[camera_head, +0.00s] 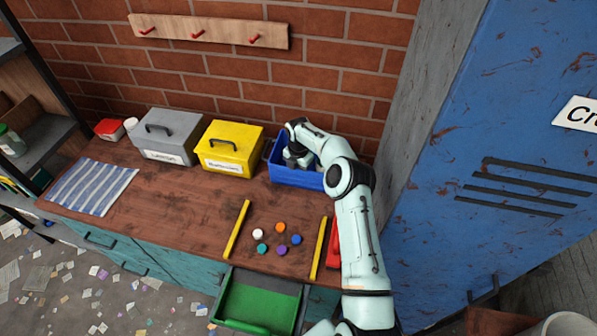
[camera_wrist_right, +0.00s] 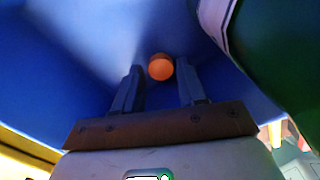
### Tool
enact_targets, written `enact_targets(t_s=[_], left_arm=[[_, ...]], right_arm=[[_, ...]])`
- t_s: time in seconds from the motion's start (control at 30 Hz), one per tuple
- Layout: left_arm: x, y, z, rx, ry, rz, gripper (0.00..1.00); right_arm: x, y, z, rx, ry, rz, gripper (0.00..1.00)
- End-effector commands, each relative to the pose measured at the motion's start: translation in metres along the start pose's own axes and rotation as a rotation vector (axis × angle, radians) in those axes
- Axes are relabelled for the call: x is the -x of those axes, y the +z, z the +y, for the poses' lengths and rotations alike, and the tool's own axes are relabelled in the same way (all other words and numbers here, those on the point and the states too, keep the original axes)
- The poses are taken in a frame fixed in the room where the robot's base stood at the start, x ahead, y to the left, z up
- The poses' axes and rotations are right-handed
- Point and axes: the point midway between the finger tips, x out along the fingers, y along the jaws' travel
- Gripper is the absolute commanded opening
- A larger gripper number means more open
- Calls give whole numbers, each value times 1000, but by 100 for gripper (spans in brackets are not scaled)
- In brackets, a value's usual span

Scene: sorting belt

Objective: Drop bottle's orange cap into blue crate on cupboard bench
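The blue crate (camera_head: 297,177) stands on the wooden cupboard bench (camera_head: 185,212), against the brick wall. My right gripper (camera_head: 296,158) reaches down into it, and its fingertips are hidden in the head view. In the right wrist view the gripper (camera_wrist_right: 160,85) is open, its two fingers apart. An orange cap (camera_wrist_right: 160,68) shows just beyond the fingertips, inside the blue walls of the crate (camera_wrist_right: 60,65), with gaps between it and both fingers. I cannot tell whether it rests on the crate floor. Another round orange piece (camera_head: 280,227) lies on the bench. My left gripper is not in view.
A yellow box (camera_head: 229,150) and a grey box (camera_head: 167,136) stand left of the crate. Several coloured round pieces lie between two yellow strips (camera_head: 237,230). A green tray (camera_head: 258,304) is at the bench front. A blue locker (camera_head: 500,130) stands at right.

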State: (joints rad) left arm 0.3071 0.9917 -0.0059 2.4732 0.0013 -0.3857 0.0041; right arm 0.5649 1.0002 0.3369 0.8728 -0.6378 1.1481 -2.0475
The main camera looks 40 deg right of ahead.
Motion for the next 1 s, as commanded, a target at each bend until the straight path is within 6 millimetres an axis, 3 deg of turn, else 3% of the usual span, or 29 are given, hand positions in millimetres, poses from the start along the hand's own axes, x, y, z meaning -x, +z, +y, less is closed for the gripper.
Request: enact_targets(t_s=[0.03, 0.17, 0.7, 1.0], left_arm=[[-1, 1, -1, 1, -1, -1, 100], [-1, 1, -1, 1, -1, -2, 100], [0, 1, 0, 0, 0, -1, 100], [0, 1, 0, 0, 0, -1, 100]], right_arm=[[-10, -4, -4, 2, -12, 11, 41], [-3, -4, -4, 2, -11, 10, 41], [108, -1, 0, 1, -4, 4, 41], [128, -1, -1, 1, -6, 5, 41]])
